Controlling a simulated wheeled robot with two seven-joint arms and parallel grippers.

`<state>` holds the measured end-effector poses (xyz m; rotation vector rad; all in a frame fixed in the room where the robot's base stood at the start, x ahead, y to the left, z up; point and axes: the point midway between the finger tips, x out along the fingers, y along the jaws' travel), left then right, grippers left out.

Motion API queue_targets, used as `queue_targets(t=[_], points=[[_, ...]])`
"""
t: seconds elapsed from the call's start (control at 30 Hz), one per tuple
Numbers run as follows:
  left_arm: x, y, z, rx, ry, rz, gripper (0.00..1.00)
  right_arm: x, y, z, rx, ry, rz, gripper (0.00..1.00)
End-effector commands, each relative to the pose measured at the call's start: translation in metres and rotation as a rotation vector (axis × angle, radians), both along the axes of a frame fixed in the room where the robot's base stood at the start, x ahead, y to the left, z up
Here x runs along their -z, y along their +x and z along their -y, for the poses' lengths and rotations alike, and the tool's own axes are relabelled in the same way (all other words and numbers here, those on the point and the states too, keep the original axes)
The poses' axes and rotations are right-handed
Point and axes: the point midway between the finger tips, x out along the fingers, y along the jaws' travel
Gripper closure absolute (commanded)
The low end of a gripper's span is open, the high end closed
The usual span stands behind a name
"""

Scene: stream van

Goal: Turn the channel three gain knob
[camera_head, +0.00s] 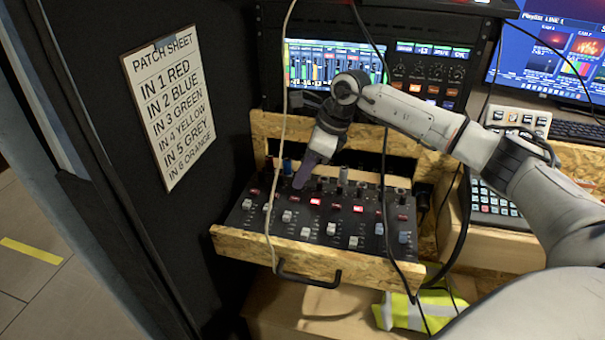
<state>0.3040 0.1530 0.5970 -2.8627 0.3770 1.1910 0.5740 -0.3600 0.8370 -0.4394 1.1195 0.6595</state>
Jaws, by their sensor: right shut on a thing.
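The black mixer (318,243) lies in a pulled-out wooden drawer, with rows of small knobs, red buttons and faders. My right arm reaches in from the right, and its gripper (301,181) points down at the upper left part of the mixer. It is shut on a small knob at about the third channel from the left. The fingers hide that knob, so its setting cannot be seen. My left gripper is not in view.
A rack with a lit mixing screen (330,65) stands behind. Cables hang in front of the drawer (325,262), which has a black handle (308,281). A patch sheet (170,100) is on the left wall. A yellow vest (420,310) lies below right.

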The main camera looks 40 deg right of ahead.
Motion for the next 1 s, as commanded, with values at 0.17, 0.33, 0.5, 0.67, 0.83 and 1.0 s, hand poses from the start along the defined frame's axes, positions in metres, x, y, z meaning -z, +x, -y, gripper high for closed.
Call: queue_targets(t=[0.17,0.33,0.5,0.67,0.83,1.0], points=[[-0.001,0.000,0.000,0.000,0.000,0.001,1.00,-0.001,0.000,0.001,-0.004,-0.001,0.001,1.00],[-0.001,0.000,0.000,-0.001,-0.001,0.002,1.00,-0.001,0.000,0.001,-0.002,-0.002,0.001,1.00],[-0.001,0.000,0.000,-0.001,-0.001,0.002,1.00,-0.001,0.000,0.001,-0.002,-0.002,0.001,0.68],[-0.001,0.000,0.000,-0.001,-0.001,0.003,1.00,0.000,0.000,0.000,-0.002,-0.001,0.001,0.68],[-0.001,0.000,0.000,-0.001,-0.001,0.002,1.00,-0.004,-0.001,0.002,-0.001,-0.001,0.001,0.68],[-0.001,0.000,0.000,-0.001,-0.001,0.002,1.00,-0.027,-0.007,0.009,0.000,-0.003,0.004,0.68]])
